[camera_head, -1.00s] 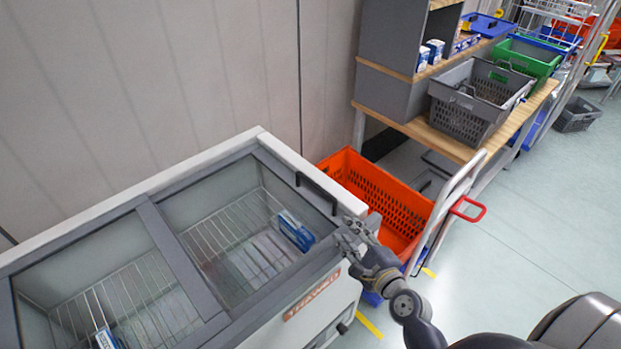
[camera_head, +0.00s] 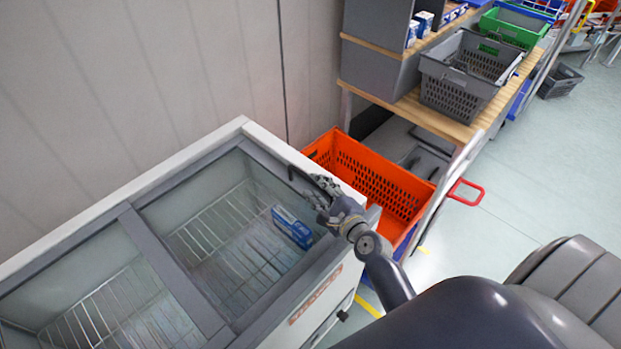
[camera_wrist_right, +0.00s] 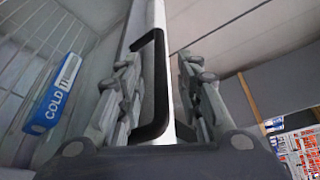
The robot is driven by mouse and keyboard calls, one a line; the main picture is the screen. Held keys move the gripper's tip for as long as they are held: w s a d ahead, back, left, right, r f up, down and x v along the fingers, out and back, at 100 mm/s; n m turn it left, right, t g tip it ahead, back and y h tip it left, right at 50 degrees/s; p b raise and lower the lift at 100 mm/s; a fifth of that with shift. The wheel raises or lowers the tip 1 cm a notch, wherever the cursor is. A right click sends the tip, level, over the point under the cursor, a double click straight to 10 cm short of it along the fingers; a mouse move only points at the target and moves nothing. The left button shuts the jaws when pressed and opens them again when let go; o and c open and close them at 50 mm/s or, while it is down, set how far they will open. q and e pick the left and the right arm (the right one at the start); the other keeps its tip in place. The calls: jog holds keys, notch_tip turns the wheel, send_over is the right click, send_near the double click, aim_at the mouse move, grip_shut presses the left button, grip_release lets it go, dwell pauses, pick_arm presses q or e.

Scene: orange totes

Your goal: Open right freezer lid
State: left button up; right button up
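The chest freezer (camera_head: 226,137) stands at the left with two glass lids. Its right lid (camera_head: 190,206) lies shut, with a blue box (camera_head: 291,227) seen through the glass. The lid's black handle (camera_head: 303,177) is at its right edge, partly hidden by my right gripper (camera_head: 322,189). In the right wrist view, the fingers of my right gripper (camera_wrist_right: 157,75) are apart, one on each side of the black handle (camera_wrist_right: 154,85). I cannot tell if they touch it. My left gripper is not in view.
A wooden shelf with a grey basket (camera_head: 455,95) and a green crate (camera_head: 512,32) is behind. Open floor lies at the right.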

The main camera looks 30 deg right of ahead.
aim_at(314, 185)
jog(key=x, duration=0.3)
jog(key=shift+w+f, duration=0.15)
jog(key=shift+w, duration=0.55)
jog(key=shift+w+f, duration=0.1)
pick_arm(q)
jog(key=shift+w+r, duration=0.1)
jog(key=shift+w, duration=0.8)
pick_arm(e)
grip_shut()
